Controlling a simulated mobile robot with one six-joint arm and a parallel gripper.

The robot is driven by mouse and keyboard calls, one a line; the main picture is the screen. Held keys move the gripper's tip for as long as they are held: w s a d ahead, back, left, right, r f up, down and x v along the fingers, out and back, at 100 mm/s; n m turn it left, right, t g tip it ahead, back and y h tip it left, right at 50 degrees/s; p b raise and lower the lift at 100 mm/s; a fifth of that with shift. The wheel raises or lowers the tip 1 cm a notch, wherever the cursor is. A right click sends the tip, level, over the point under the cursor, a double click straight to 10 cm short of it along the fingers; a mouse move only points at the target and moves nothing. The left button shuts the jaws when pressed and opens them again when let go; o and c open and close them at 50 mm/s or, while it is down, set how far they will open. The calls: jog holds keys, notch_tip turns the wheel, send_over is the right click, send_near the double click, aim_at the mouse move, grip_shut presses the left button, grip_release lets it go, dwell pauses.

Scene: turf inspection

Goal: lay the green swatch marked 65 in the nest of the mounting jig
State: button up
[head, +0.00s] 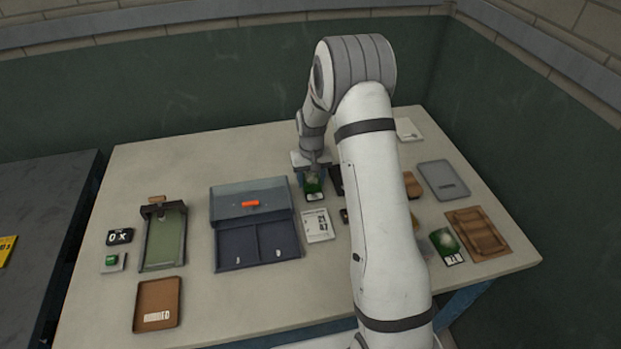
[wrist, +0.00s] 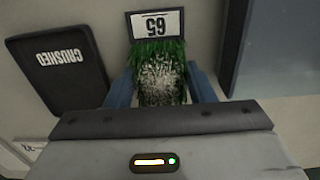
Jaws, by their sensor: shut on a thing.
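The green swatch (wrist: 158,52) has a dark end with a white label reading 65, upside down in the wrist view. My gripper (wrist: 162,84) is shut on it, one blue finger along each side of the grass.
A dark tray marked CRUSHED (wrist: 58,78) lies beside the swatch. A grey case (head: 254,250) with two compartments, a card (head: 317,226) and a brown labelled tray (head: 157,304) stand on the table. Another green swatch (head: 446,243) lies at right. My arm hides part of the table's middle.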

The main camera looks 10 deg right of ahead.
jog(key=shift+f, duration=0.4)
jog(key=shift+f+b, duration=0.25)
jog(key=shift+b, duration=0.05)
jog(key=o, duration=0.9)
jog(key=shift+r, duration=0.1)
jog(key=shift+o, duration=0.2)
